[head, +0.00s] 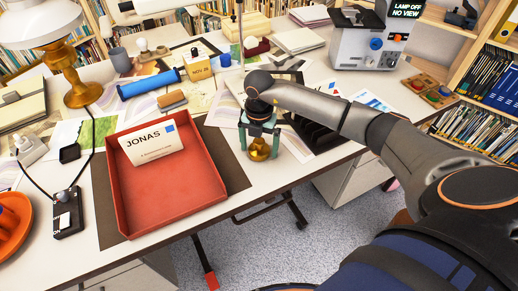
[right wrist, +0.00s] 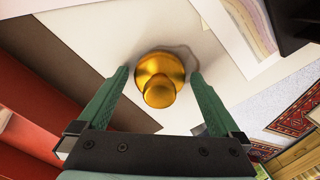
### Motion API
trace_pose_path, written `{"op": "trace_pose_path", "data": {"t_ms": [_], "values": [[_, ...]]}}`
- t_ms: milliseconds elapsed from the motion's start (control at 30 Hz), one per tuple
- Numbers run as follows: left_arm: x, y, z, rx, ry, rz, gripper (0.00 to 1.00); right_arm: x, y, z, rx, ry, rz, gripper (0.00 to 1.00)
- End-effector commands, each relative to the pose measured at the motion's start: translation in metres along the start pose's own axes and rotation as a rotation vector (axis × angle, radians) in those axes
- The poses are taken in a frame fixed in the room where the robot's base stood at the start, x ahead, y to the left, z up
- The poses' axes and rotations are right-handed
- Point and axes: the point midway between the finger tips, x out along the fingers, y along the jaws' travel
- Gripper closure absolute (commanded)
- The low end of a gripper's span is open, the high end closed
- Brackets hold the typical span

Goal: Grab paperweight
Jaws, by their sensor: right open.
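The paperweight (head: 259,150) is a round brass piece with a knob on top. It stands on the white desk near its front edge, right of the red tray. My right gripper (head: 260,135) is right over it, with green fingers pointing down. In the right wrist view the brass paperweight (right wrist: 160,80) sits between the tips of the open fingers (right wrist: 160,85), with a gap visible on both sides. My left gripper is not in view.
A red tray (head: 170,195) with a card marked JONAS (head: 152,145) lies on a dark mat left of the paperweight. A dark slotted rack (head: 318,132) stands close on the right. Papers, a blue roll (head: 148,84) and a lamp (head: 80,90) fill the back and left.

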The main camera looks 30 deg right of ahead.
Motion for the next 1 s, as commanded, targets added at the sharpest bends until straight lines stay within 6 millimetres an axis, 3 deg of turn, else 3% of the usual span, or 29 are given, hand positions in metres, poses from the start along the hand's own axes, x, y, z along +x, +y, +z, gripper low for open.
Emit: {"op": "trace_pose_path", "data": {"t_ms": [200,1000], "values": [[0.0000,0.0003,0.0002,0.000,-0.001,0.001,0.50,0.0003,0.0001,-0.0002,-0.001,0.000,0.000,0.02],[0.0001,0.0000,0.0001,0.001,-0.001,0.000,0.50,-0.0003,0.0001,0.0000,-0.001,0.000,0.000,0.92]]}}
